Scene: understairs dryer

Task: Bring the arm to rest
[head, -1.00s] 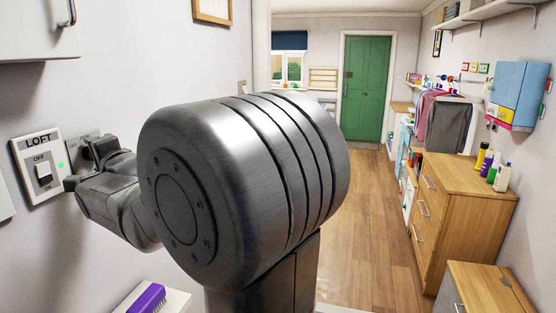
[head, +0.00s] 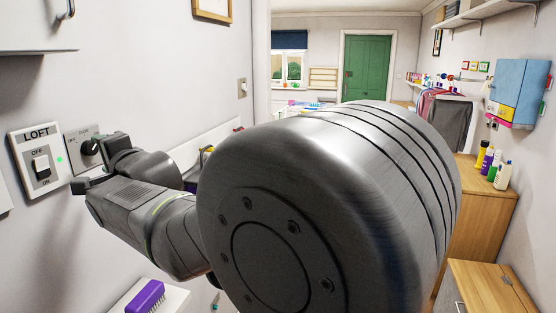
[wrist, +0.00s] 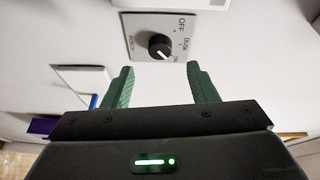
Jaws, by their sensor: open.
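My arm fills the middle of the head view, with its large grey joint close to the camera. My gripper (wrist: 161,82) is open and empty. In the wrist view its two green fingers are apart, with a black knob (wrist: 159,46) ahead of and between their tips. The fingers look clear of the knob. The knob sits on a grey wall plate (wrist: 140,24) marked OFF, DUSK and a third position that seems to read ON. Its white mark slants to the lower right.
A LOFT switch (head: 41,166) with a green light is left of the knob plate. A purple brush (head: 146,297) lies on a white surface below the arm. A wooden cabinet (head: 483,215) with bottles stands at the right. My arm hides much of the floor.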

